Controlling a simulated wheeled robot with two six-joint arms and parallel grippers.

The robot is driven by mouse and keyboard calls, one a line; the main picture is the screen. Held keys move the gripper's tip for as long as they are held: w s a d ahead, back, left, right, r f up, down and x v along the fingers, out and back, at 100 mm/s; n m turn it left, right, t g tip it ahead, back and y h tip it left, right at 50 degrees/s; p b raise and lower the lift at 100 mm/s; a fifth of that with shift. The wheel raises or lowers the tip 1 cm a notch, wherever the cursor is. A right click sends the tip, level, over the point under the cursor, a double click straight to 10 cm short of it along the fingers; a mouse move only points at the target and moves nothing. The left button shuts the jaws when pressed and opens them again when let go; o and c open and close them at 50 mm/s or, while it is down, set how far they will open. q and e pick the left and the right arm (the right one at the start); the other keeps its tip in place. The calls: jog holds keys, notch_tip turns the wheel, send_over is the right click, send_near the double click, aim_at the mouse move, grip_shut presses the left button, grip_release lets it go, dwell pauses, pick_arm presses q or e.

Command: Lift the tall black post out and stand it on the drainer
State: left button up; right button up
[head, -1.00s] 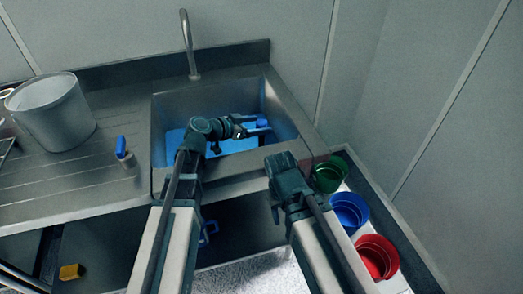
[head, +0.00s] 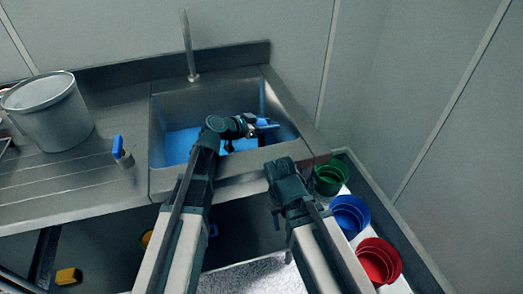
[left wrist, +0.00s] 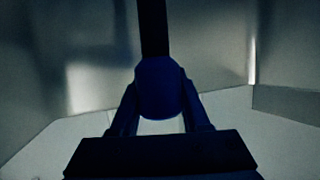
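A dark blue rounded knob (left wrist: 160,90) with a tall black post (left wrist: 153,28) rising from it fills the middle of the left wrist view. My left gripper (head: 262,131) is over the sink; in the left wrist view its two fingers (left wrist: 160,104) press on both sides of the knob. In the head view a blue piece shows between the fingers, and the post itself is hard to make out. The drainer (head: 60,182) is the grooved steel surface left of the sink. My right gripper (head: 280,170) is near the sink's front edge, its fingers unclear.
The steel sink (head: 215,98) holds blue liquid (head: 182,146). A tap (head: 188,48) stands behind it. A grey bucket (head: 50,115) and a blue-handled tool (head: 121,150) are on the drainer. Green (head: 328,178), blue (head: 350,213) and red (head: 378,260) tubs stand right. The drainer's front is clear.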

pick_arm(q)
grip_shut()
dwell(1.0)
